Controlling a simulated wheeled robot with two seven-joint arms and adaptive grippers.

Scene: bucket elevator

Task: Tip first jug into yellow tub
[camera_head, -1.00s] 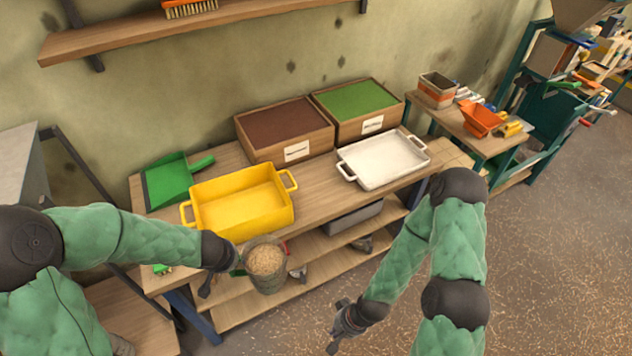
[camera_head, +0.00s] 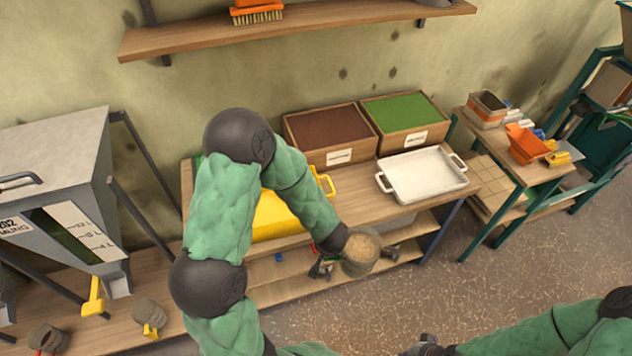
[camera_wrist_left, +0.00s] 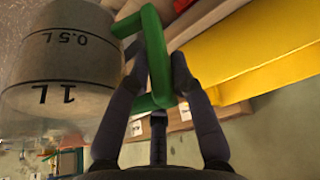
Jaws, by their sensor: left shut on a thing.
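The jug (camera_head: 362,252) is grey, filled with tan grain, and looks roughly upright in the head view. In the left wrist view the jug (camera_wrist_left: 65,65) shows 0.5 L and 1 L marks and a green handle (camera_wrist_left: 155,60). My left gripper (camera_wrist_left: 160,75) is shut on that handle. The yellow tub (camera_head: 272,217) is on the bench, partly hidden by my left arm; it also shows in the left wrist view (camera_wrist_left: 250,50). The jug is in front of the bench edge, right of the tub and apart from it. My right gripper (camera_head: 428,346) is at the bottom edge, its fingers unclear.
A white tray (camera_head: 425,178) is right of the tub. Brown (camera_head: 325,128) and green (camera_head: 405,110) filled boxes stand behind. A grey hopper (camera_head: 60,190) and two small jugs (camera_head: 150,314) are at left. Open floor (camera_head: 440,285) lies in front.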

